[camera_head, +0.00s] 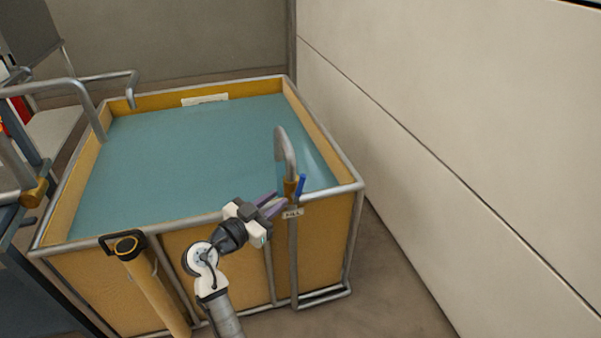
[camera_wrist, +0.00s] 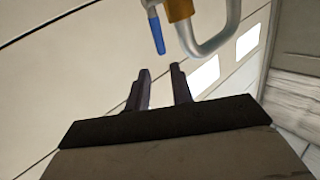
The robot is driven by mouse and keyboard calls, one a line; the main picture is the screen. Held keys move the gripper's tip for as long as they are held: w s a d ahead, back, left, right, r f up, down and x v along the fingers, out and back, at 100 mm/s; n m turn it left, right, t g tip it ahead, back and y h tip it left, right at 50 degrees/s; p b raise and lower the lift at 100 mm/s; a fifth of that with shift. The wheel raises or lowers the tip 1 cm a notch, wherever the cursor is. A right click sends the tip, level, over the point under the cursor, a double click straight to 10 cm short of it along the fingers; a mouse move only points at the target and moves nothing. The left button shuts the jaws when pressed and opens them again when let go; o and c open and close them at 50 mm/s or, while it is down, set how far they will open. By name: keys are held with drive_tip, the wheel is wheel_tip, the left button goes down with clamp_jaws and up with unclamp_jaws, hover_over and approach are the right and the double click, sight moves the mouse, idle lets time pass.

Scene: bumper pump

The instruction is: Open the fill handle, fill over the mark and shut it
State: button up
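The fill handle (camera_head: 301,186) is a small blue lever beside a brass valve (camera_head: 291,190) on a curved grey pipe (camera_head: 287,150) at the tank's near right edge. It stands nearly upright in the head view. Blue-green water (camera_head: 190,155) covers the tank's inside. A pale strip (camera_head: 205,99) on the far wall may be the mark; its writing is unreadable. My gripper (camera_head: 277,205) is open and empty, just left of the valve. In the wrist view its fingers (camera_wrist: 163,82) are apart, short of the blue handle (camera_wrist: 157,33).
The yellow tank (camera_head: 205,270) has a grey tube frame. A yellow post with a black-topped handle (camera_head: 124,246) stands at its front left. Another pipe (camera_head: 90,105) and a bench frame crowd the left. A pale wall (camera_head: 460,140) bounds the right, with bare floor between.

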sight(300, 180)
drive_tip(key=p+x, duration=0.2)
drive_tip(key=x, duration=0.9)
drive_tip(key=shift+w, duration=0.15)
clamp_jaws()
